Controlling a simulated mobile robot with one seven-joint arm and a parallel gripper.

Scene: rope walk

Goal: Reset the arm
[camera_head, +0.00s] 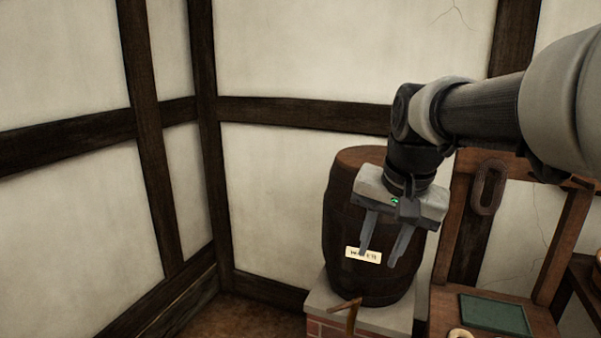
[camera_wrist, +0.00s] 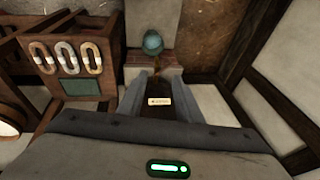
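My gripper (camera_head: 379,256) is at the end of my arm, in front of a dark wooden barrel (camera_head: 343,205), with its fingers pointing down. The fingers are apart with nothing held between them. In the wrist view the two fingers of my gripper (camera_wrist: 154,92) also stand apart, and a small pale label (camera_wrist: 159,101) shows between them. My gripper hides part of the barrel's front; I cannot tell whether it touches the barrel.
The barrel stands on a brick plinth (camera_head: 371,316) with a pale top. A wooden tap (camera_head: 351,312) sticks out low at its front. A wooden rack (camera_head: 449,232) with a rope coil (camera_head: 488,187) and green panel (camera_head: 494,313) is at right. A teal round thing (camera_wrist: 153,43) shows in the wrist view.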

